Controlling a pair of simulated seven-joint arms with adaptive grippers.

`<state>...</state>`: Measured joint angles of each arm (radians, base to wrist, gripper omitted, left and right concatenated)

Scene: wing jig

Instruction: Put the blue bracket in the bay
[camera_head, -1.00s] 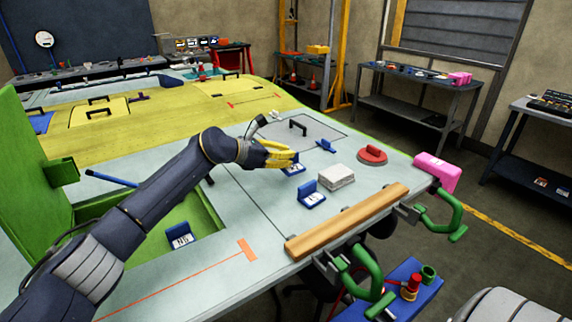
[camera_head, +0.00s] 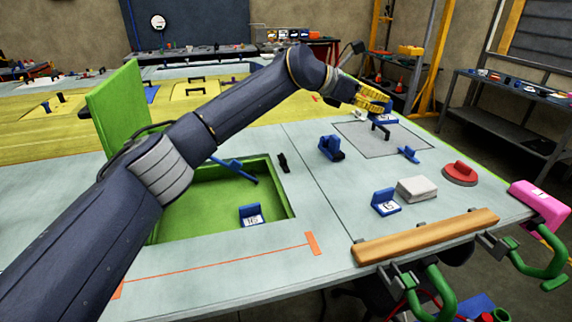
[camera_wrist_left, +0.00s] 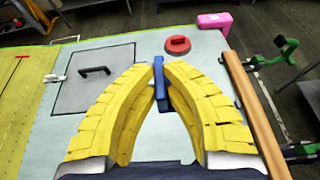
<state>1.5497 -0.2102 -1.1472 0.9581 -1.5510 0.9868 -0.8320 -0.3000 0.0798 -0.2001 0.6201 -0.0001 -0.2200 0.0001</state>
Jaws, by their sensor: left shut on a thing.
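My left gripper (camera_head: 374,97) is shut on a blue bracket (camera_head: 387,119) with a white label and holds it above the far part of the table's panel. In the left wrist view, the bracket (camera_wrist_left: 160,84) shows as a narrow blue upright between the yellow fingertips (camera_wrist_left: 160,78). The bay (camera_head: 205,200) is a green-lined recess left of the gripper, partly hidden by my arm. Another blue bracket (camera_head: 251,215) with a label sits on its floor near the front. My right gripper is not in view.
The bay's green lid (camera_head: 118,105) stands open, and a blue rod (camera_head: 236,170) crosses its rim. Another labelled blue bracket (camera_head: 384,203), a pale block (camera_head: 417,189), a red disc (camera_head: 460,173) and a blue fixture (camera_head: 331,147) stand on the table. A wooden bar (camera_head: 427,237) lies along the front edge.

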